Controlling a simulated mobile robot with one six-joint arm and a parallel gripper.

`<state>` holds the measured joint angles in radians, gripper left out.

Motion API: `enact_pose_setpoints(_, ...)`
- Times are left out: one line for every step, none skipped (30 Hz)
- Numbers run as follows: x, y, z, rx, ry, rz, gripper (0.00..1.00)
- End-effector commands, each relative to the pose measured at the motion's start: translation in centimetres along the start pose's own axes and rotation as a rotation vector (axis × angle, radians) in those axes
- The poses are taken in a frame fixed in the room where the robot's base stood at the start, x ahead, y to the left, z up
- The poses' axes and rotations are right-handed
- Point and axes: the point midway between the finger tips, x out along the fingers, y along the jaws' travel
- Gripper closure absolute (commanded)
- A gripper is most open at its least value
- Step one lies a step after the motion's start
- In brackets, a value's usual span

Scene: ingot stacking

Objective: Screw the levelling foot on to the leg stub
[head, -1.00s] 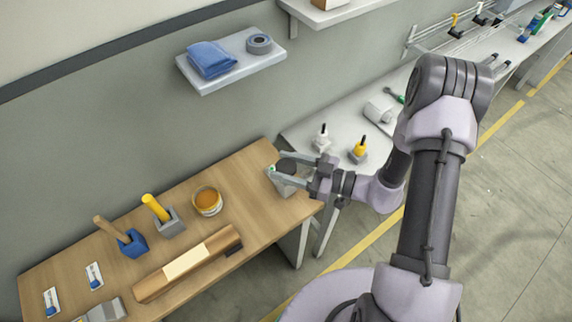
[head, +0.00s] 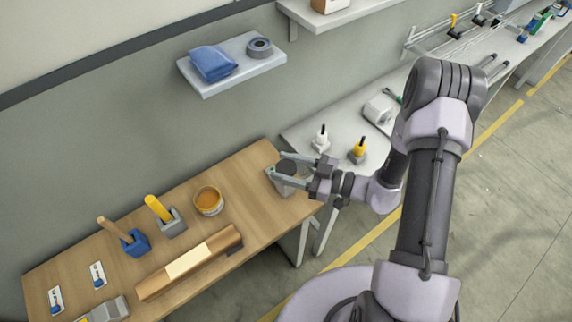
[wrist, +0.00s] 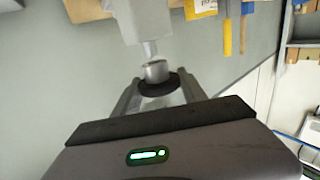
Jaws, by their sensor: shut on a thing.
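The levelling foot (wrist: 157,71) shows in the wrist view as a short metal collar on a dark round pad. My gripper (wrist: 160,92) is shut on it, one finger on each side of the pad. The leg stub (wrist: 149,48) is a thin grey rod coming out of a light grey block (wrist: 150,18). The collar lies right at the rod's end; whether the threads are engaged cannot be seen. In the head view my gripper (head: 277,163) is at the right end of the wooden bench, around a dark round top above a grey block (head: 281,187).
The wooden bench (head: 255,218) also holds an orange-filled tin (head: 208,201), a yellow-handled tool (head: 157,208), a wooden-handled tool (head: 115,231) and a long wooden block (head: 190,264). A shelf (head: 230,75) hangs above. A white table (head: 335,170) stands behind my gripper.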

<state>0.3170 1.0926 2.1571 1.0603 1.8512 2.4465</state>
Motion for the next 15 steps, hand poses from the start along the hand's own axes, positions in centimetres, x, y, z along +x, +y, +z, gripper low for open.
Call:
enact_pose_setpoints(0.00,0.01,0.01,0.000,0.000,0.000,0.93)
enact_pose_setpoints(0.00,0.01,0.03,0.000,0.000,0.000,0.93)
enact_pose_setpoints(0.00,0.01,0.04,0.000,0.000,0.000,0.93)
enact_pose_setpoints(0.00,0.01,0.04,0.000,0.000,0.000,0.93)
enact_pose_setpoints(0.00,0.01,0.04,0.000,0.000,0.000,0.93)
enact_pose_setpoints(0.00,0.01,0.06,0.000,0.000,0.000,0.93)
enact_pose_setpoints(0.00,0.01,0.08,0.000,0.000,0.000,0.93)
enact_pose_setpoints(0.01,0.01,0.12,0.000,0.000,0.000,0.93)
enact_pose_setpoints(0.01,0.01,0.19,0.000,0.000,0.000,0.93)
enact_pose_setpoints(0.01,0.01,0.26,0.000,0.000,0.000,0.93)
enact_pose_setpoints(0.02,0.01,0.34,0.000,0.000,0.000,0.93)
enact_pose_setpoints(0.02,0.01,0.45,0.000,0.000,0.000,0.93)
enact_pose_setpoints(0.03,0.01,0.53,0.000,0.000,0.000,0.93)
enact_pose_setpoints(0.03,0.01,0.60,0.000,0.000,0.000,0.93)
enact_pose_setpoints(0.04,0.02,0.70,0.000,0.000,0.000,0.93)
